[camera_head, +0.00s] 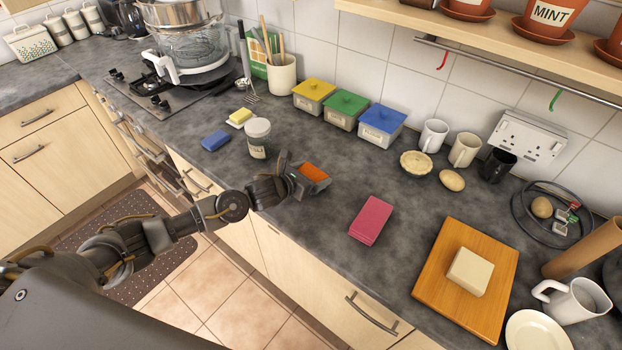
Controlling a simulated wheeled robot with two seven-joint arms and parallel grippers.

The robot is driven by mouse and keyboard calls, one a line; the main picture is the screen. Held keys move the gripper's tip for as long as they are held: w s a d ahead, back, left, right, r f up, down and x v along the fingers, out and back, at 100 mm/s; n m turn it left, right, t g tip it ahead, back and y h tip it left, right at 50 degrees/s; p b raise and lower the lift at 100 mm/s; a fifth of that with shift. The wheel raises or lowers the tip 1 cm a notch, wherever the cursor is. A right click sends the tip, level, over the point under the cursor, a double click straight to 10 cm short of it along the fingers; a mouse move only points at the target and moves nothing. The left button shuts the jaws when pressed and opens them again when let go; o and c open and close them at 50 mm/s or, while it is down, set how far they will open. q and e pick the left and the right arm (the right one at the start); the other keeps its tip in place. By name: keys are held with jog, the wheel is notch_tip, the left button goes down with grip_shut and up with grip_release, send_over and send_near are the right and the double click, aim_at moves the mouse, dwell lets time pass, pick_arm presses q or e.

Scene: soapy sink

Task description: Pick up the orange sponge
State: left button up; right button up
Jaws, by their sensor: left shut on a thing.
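The orange sponge (315,171) is between the fingers of my left gripper (308,179), over the grey worktop near its front edge. The gripper is shut on it, and the fingers hide part of its sides. I cannot tell whether the sponge touches the worktop or is held just above it. My left arm reaches in from the lower left. My right gripper is not in view.
A pink block (371,220) lies to the right. A wooden board (430,275) bears a pale block (470,271). Worktop between gripper and pink block is clear.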

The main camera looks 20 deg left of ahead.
pick_arm(q)
jog(key=s+r+b, duration=0.4)
jog(key=s+r, duration=0.7)
jog(key=s, duration=0.3)
jog(key=shift+d, duration=0.45)
